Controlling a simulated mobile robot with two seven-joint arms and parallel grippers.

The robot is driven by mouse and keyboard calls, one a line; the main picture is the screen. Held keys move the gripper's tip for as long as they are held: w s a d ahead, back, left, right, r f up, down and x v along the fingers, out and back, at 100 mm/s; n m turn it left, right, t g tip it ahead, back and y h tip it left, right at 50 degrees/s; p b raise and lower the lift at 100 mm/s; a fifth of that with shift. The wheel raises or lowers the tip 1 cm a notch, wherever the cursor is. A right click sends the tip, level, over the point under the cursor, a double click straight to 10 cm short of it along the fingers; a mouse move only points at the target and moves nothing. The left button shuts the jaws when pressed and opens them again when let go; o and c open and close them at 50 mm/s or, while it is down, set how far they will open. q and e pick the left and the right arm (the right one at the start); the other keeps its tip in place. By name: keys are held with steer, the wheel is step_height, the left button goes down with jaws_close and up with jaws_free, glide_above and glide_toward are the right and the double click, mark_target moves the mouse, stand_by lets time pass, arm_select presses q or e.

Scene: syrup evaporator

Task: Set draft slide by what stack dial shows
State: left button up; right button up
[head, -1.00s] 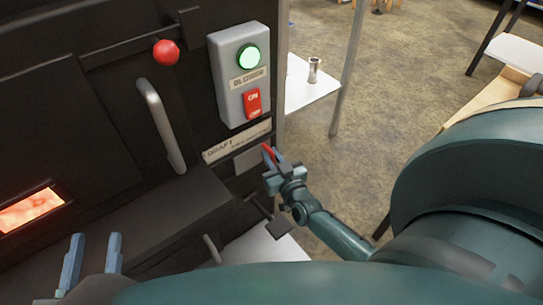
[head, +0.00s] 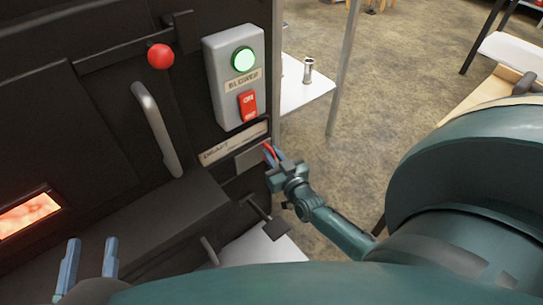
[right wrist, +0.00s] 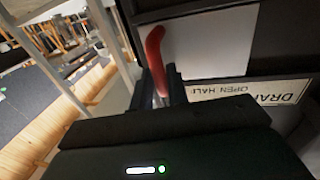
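The draft slide is a pale metal plate (head: 253,157) low on the black front, under the label strip marked DRAFT (head: 234,144). Its red handle (right wrist: 156,50) stands at the plate's edge in the right wrist view. My right gripper (head: 271,155) is at the handle, its fingers close on both sides of it; it appears shut on it. In the right wrist view the label (right wrist: 250,91) is upside down and partly reads "DRAFT" and "OPEN HAL". My left gripper (head: 90,258) is open and empty at the lower left. No stack dial is in view.
A grey blower box (head: 236,77) has a lit green lamp and a red switch (head: 248,105). A curved handle (head: 156,130), a red knob (head: 160,56) and a glowing opening (head: 29,214) are on the front. A white shelf (head: 305,95) holds a metal cup (head: 308,70).

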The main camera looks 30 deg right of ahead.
steer(key=shift+o, duration=1.4)
steer(key=shift+w+d+r, duration=0.1)
steer(key=shift+d+r, duration=0.15)
steer(key=shift+r, duration=0.1)
steer(key=shift+a, duration=0.1)
arm_select(q)
steer(key=shift+s+a+y+p, duration=0.15)
steer(key=shift+a+y+p, duration=0.25)
steer(key=shift+p, duration=1.55)
arm_select(e)
steer(key=s+a, duration=0.1)
steer(key=s, duration=1.2)
steer(key=shift+a, duration=0.35)
arm_select(q)
steer(key=shift+s+m, duration=0.15)
steer(key=shift+m, duration=0.15)
arm_select(e)
steer(key=shift+s+f, duration=0.1)
steer(key=shift+s, duration=0.05)
